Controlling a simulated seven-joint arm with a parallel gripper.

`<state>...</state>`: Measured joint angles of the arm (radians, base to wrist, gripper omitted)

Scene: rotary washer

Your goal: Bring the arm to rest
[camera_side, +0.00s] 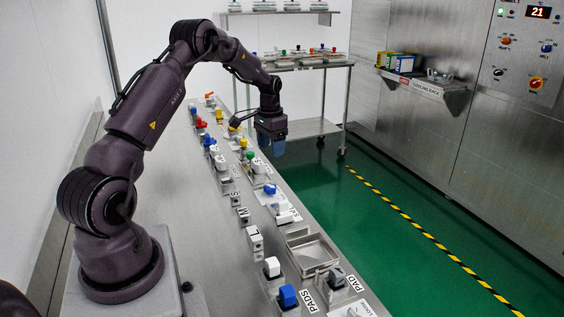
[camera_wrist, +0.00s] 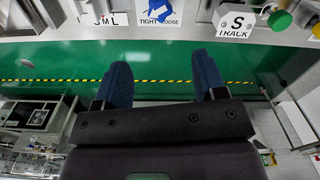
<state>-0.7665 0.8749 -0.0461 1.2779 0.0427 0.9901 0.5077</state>
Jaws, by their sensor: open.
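My arm is bent up and over the metal bench, with my gripper (camera_side: 271,145) hanging down past the bench's floor-side edge in the side view. In the wrist view my gripper (camera_wrist: 163,82) shows two blue fingers set wide apart. The gripper touches nothing that I can see.
The steel bench (camera_side: 215,265) carries several coloured knobs and labels, a blue knob (camera_side: 287,296) and a shallow metal tray (camera_side: 312,252). A wheeled rack (camera_side: 312,127) stands behind. The green floor (camera_side: 350,215) is clear. A wall shelf (camera_side: 428,86) holds boxes.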

